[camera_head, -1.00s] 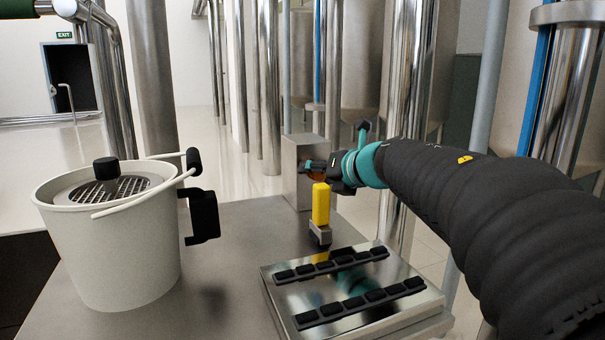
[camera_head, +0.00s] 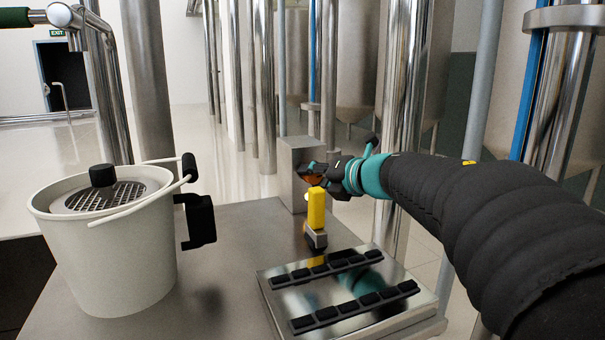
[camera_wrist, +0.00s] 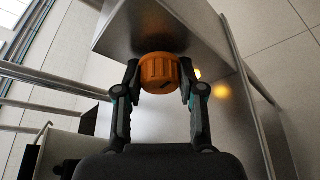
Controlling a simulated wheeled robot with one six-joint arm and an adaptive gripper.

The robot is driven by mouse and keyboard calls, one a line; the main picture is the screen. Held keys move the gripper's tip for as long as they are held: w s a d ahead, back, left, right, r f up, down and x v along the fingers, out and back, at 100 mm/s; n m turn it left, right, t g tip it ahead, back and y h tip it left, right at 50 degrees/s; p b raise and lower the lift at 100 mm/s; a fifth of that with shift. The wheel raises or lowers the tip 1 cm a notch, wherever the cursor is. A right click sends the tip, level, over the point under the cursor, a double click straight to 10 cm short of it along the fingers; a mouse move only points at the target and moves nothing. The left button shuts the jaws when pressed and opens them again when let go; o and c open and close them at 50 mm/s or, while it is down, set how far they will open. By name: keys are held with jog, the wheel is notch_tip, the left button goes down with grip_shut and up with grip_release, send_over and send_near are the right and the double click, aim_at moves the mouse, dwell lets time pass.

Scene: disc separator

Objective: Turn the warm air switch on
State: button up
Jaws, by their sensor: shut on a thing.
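The warm air switch is an orange ribbed knob (camera_wrist: 160,72) on the face of a grey metal box (camera_wrist: 150,28) in the wrist view. My gripper (camera_wrist: 160,80) has one finger on each side of the knob and is shut on it. In the head view, the box (camera_head: 298,160) stands at the back of the steel table, and my gripper (camera_head: 318,176) reaches its right side. The orange knob (camera_head: 312,178) is mostly hidden there by my fingers.
A yellow-handled tool (camera_head: 316,210) stands just in front of my gripper. A steel plate with black pads (camera_head: 340,300) lies on the table (camera_head: 228,240) at front right. A white bucket (camera_head: 110,250) with a grille stands at left. Steel pipes (camera_head: 400,120) rise behind my arm.

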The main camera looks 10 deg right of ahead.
jog(key=shift+m+y, duration=0.4)
jog(key=shift+m, duration=0.4)
jog(key=o, duration=1.1)
jog(key=shift+o, duration=0.2)
jog(key=v, duration=1.2)
jog(key=shift+f, duration=0.15)
